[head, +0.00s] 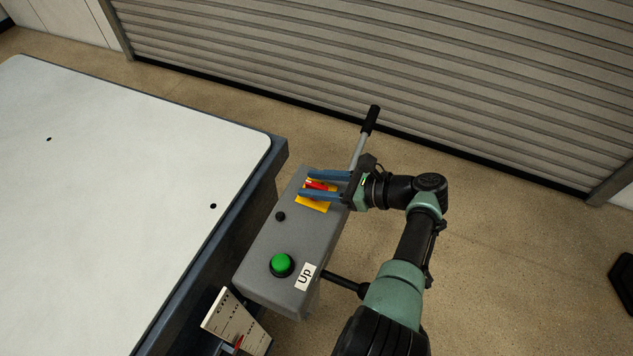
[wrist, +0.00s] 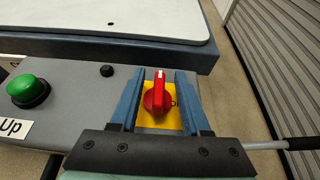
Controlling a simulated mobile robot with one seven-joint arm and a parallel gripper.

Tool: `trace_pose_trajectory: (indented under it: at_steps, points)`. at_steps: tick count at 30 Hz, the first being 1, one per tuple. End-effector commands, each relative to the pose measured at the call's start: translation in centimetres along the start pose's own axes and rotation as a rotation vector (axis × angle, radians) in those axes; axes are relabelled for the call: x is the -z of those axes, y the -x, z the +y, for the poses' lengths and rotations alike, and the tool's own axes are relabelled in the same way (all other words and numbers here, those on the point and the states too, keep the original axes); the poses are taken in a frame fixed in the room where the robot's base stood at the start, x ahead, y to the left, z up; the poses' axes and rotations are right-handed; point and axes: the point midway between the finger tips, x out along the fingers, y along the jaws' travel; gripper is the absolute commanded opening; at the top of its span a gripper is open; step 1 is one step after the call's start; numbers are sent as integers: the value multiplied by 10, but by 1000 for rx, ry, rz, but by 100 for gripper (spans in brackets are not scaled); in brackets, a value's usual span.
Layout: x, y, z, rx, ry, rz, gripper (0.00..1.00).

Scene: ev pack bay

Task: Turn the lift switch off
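The lift switch is a red rotary knob (head: 318,186) on a yellow plate (head: 313,206), set on a grey control box (head: 262,243). In the wrist view the red knob (wrist: 157,97) has a white mark on its handle, which points away from my gripper. My gripper (head: 306,184) has blue fingers that are open, one on each side of the knob. In the wrist view the gripper (wrist: 158,80) shows a gap between each finger and the knob. The far end of the knob is not hidden.
A green button (head: 282,264) and an "Up" label (head: 305,277) sit on the same box, with a small black knob (head: 280,216). A lever with a black grip (head: 371,119) rises behind the box. A white-topped table (head: 110,190) stands left; a shutter (head: 400,70) closes the back.

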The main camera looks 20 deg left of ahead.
Motion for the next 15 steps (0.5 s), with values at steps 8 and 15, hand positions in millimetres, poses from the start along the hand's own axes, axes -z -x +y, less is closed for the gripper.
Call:
trace_pose_trajectory:
  at_steps: [8,15]
  points:
    - [2,3,0,1,-3,2,46]
    - [2,38,-1,5,-2,1,46]
